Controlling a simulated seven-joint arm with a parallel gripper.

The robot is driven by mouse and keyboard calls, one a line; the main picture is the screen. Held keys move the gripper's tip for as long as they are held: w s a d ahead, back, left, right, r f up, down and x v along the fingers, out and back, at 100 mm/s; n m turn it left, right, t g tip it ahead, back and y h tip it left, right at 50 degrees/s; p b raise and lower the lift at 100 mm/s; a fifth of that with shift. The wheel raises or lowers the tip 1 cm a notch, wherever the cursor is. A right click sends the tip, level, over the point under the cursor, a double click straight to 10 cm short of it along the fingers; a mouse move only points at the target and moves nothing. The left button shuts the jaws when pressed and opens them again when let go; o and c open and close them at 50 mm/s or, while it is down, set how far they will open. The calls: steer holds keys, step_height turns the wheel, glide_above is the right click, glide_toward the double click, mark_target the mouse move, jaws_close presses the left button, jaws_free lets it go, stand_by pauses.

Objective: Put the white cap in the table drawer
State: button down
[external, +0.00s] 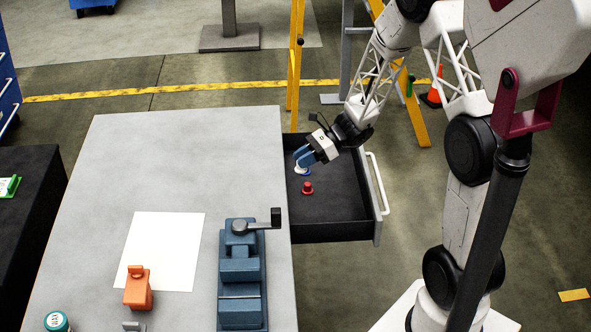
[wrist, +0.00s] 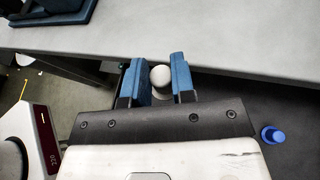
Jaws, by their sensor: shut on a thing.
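The white cap (wrist: 160,76) is between the two blue fingers of my gripper (wrist: 157,72) in the wrist view. In the external view my gripper (external: 303,157) is over the far left part of the open table drawer (external: 338,205), close to the table's right edge. The white cap (external: 300,170) shows there as a small pale patch under the fingertips, partly hidden by them. The drawer is pulled out to the right of the table and has a dark inside. I cannot tell how high the cap is above the drawer floor.
A red cap-like piece (external: 307,188) stands in the drawer. A blue one (wrist: 272,134) shows right of my gripper in the wrist view. The table (external: 170,165) bears a blue vise (external: 240,275), a white sheet (external: 175,240) and an orange piece (external: 138,290). The drawer's right side is clear.

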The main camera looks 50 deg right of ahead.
mark_target(303, 171)
steer(key=shift+f, duration=2.35)
steer(key=shift+r, duration=0.1)
steer(key=shift+r, duration=3)
steer(key=shift+w+a+f, duration=0.1)
steer(key=shift+a, duration=0.05)
steer(key=shift+w+a+r+m+t+h, duration=0.1)
steer(key=shift+w+a+m+t+h, duration=0.15)
steer(key=shift+m+t, duration=0.2)
steer(key=shift+a+r+m+t+h, duration=0.1)
steer(key=shift+m+t+h, duration=0.25)
steer(key=shift+t, duration=0.2)
steer(key=m+t+h, duration=0.2)
steer(key=shift+a+m+t, duration=0.15)
steer(key=shift+m+t, duration=0.25)
steer(key=shift+s+m+t+h, duration=0.3)
steer(key=shift+m+t+h, duration=0.5)
steer(key=shift+h, duration=0.4)
steer(key=shift+s+d+f+m+t+h, duration=0.35)
steer(key=shift+s+m+h, duration=0.1)
steer(key=shift+m+h, duration=0.35)
steer(key=shift+f, duration=2.4)
